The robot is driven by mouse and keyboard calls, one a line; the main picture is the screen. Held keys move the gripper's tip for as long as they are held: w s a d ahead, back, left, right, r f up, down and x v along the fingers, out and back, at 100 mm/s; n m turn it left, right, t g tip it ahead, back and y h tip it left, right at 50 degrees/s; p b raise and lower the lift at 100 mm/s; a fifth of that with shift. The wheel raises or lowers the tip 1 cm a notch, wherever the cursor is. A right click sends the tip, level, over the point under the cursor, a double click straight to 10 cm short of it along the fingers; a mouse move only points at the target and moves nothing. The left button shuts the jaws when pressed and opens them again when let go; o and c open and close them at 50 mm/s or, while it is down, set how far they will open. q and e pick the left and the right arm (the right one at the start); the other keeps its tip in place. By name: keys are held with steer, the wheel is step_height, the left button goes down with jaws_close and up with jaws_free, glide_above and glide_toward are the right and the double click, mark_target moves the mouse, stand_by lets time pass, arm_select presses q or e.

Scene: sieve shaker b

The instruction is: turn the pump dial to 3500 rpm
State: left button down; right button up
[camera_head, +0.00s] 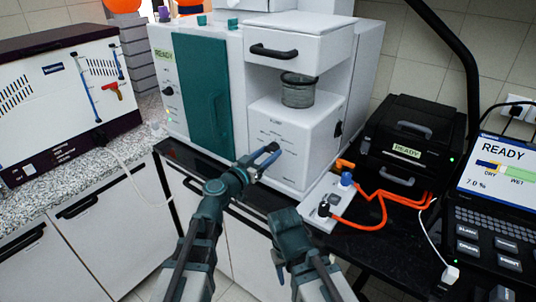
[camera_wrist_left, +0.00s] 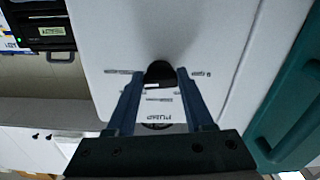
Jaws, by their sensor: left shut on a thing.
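The pump dial (camera_wrist_left: 160,73) is a dark round knob on the white front panel (camera_wrist_left: 110,30) in the left wrist view. Upside-down PUMP lettering and small rpm labels surround it; most are too small to read. My left gripper (camera_head: 272,153) is at the lower white panel (camera_head: 310,150) in the head view and covers the dial there. In the left wrist view its two blue fingers (camera_wrist_left: 160,80) are shut on the dial, one on each side. I cannot read the dial's setting. My right arm shows at the bottom; its fingers are not seen.
A mesh sieve (camera_head: 298,90) sits in the recess above the panel. A white switch box (camera_head: 332,198) with orange cables stands right of the panel. A black READY unit (camera_head: 410,140) and a laptop-like display (camera_head: 498,165) are further right. A teal door (camera_head: 205,95) is left.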

arm_select(q)
steer(key=shift+s+m, duration=0.1)
steer(key=shift+m, duration=0.5)
steer(key=shift+c, duration=1.4)
jaws_free()
